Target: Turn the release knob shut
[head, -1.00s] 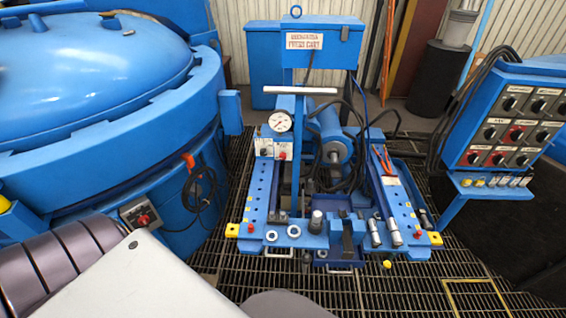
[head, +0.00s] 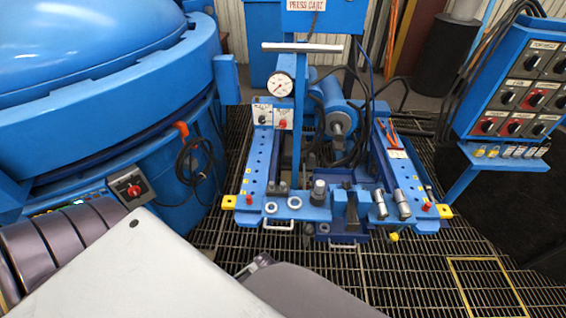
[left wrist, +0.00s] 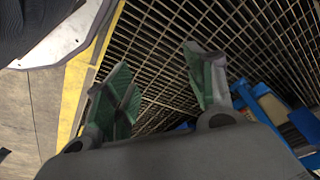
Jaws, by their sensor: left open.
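The blue press cart (head: 262,165) stands on the grating in the head view. Below its round dial gauge (head: 279,85) are two small white knob plates, the left with a dark knob (head: 262,115) and the right with a red knob (head: 283,124). Their lettering is too small to read, so I cannot tell which is the release knob. My left gripper (left wrist: 160,88) shows in the left wrist view, its two green-padded fingers apart and empty above the grating. No knob is between them. My right gripper is not in view.
A large blue round furnace (head: 110,110) with a red switch (head: 133,190) stands at left. A blue control panel (head: 505,90) with several knobs is at right. A T-bar handle (head: 302,47) rises beside the gauge. Open grating (head: 400,280) lies in front of the cart.

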